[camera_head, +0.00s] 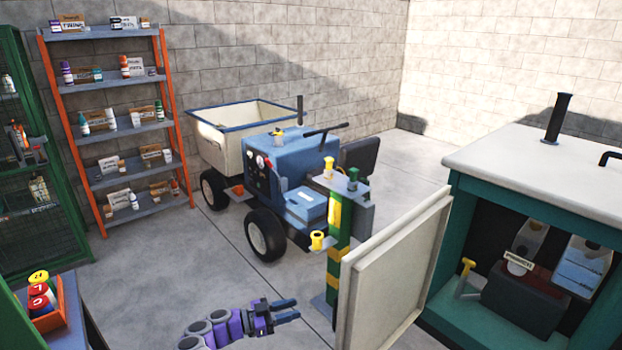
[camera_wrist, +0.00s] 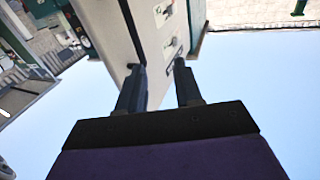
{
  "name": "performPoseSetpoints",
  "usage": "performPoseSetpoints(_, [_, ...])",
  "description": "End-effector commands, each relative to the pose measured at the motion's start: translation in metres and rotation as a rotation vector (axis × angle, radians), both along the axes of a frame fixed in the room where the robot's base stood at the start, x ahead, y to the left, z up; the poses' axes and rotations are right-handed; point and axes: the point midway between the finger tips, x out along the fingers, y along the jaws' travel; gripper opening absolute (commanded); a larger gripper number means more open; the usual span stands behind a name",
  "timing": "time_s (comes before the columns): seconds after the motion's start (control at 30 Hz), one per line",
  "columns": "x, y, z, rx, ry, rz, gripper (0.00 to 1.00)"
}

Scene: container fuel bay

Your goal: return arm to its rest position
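My purple and grey arm reaches in from the bottom of the head view. My gripper (camera_head: 287,309) is low over the concrete floor, left of the cream cabinet door (camera_head: 393,275). Its two dark fingers point right, with a gap between them. In the wrist view my gripper (camera_wrist: 158,72) also shows both fingers apart, with nothing held between them. Behind the fingers in that view is a pale panel (camera_wrist: 152,35) with small labels. I cannot tell for certain which part of the bay it is.
A green and yellow post (camera_head: 338,240) stands just beyond my gripper. The open teal cabinet (camera_head: 440,300) is at right. A blue tractor (camera_head: 290,160) with a cream trailer is behind. An orange shelf rack (camera_head: 178,110) stands at back left. An orange bin (camera_head: 50,318) is at lower left.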

Motion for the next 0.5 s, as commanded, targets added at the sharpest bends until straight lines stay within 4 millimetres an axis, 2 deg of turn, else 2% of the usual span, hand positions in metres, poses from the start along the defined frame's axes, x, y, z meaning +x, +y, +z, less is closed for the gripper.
performPoseSetpoints(0.2, [0.077, 0.001, 0.084, 0.025, -0.115, 0.222, 0.35])
performPoseSetpoints(0.4, [0.138, 0.01, 0.163, 0.044, -0.191, 0.457, 0.35])
performPoseSetpoints(0.5, [0.16, 0.016, 0.2, 0.054, -0.214, 0.575, 0.35])
